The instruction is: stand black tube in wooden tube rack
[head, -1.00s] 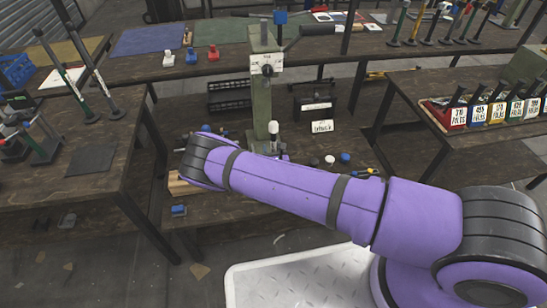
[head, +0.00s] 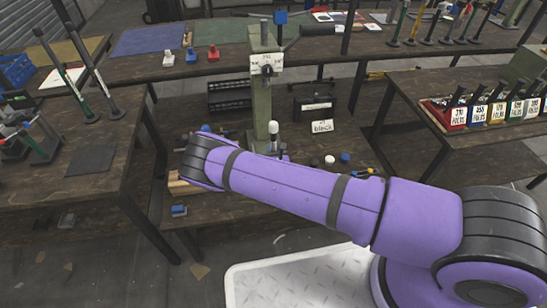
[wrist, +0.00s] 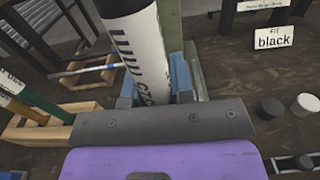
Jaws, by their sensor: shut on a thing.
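My gripper (wrist: 153,97) is shut on a tube (wrist: 147,58) with a white printed wrap and a dark band at its far end. I take it for the black tube. Blue finger pads show on both sides of it. The tube looks tilted in the wrist view. A wooden rack (wrist: 62,133) stands at the left of that view, apart from the held tube, with a green tube and another tube in it. In the head view the rack (head: 178,187) shows partly behind my forearm. My gripper is hidden there.
A green press (head: 264,90) stands behind my forearm. A sign (wrist: 273,38) reads "fit black". A black cap (wrist: 270,107) and a white cap (wrist: 305,104) lie on the bench at right. Side tables flank the bench. Bare wood shows between the press and the caps.

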